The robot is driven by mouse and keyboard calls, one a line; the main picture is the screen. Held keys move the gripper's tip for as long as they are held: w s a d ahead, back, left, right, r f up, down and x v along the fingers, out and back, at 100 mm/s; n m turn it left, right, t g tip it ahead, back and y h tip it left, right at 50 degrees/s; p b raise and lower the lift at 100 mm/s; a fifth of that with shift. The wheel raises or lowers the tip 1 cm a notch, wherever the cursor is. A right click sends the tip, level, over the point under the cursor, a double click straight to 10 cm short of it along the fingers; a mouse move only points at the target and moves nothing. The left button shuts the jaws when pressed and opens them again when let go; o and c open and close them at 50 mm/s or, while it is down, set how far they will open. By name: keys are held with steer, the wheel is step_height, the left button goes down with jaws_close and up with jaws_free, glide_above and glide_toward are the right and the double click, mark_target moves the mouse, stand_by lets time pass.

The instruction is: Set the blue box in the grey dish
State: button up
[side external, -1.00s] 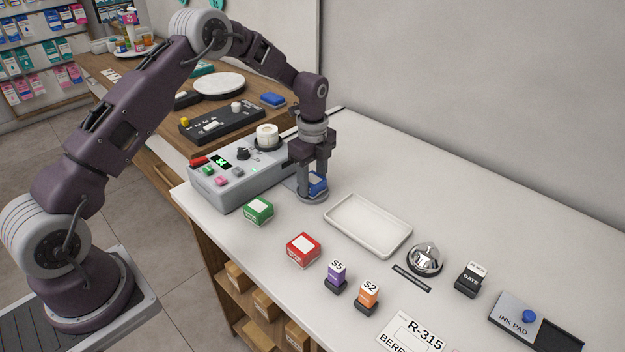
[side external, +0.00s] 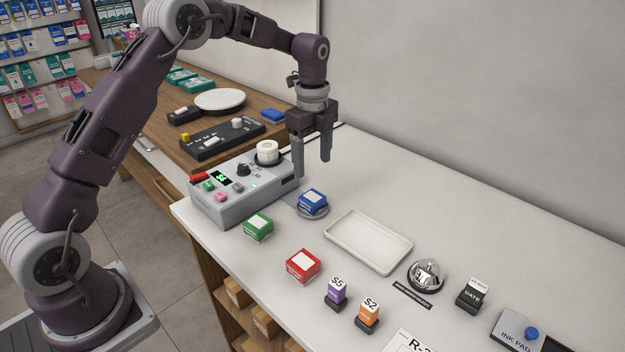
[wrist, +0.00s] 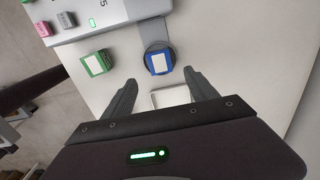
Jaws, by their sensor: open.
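The blue box (side external: 312,201) sits in the round grey dish (side external: 313,213), next to the grey device; its label side faces up. Both also show in the wrist view, the blue box (wrist: 159,62) within the dark rim of the dish (wrist: 149,49). My gripper (side external: 312,167) is open and empty, above the box and apart from it. In the wrist view the two fingers (wrist: 161,86) are spread wide with nothing between them.
A grey device (side external: 240,190) with buttons stands left of the dish. A green box (side external: 258,228) and a red box (side external: 303,266) are in front. A white tray (side external: 368,243) lies right, with a bell (side external: 426,274) beyond it. The counter behind the tray is clear.

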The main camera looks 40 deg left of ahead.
steer(key=s+d+r+n+t, duration=0.4)
steer(key=s+r+n, duration=0.5)
steer(key=s+r, duration=0.85)
steer(key=s+d+f+n+t, duration=0.1)
steer(key=s+d+f+n, duration=0.2)
steer(key=s+n, duration=0.6)
steer(key=s, duration=0.8)
steer(key=shift+s+t, duration=0.2)
steer(key=shift+t, duration=0.1)
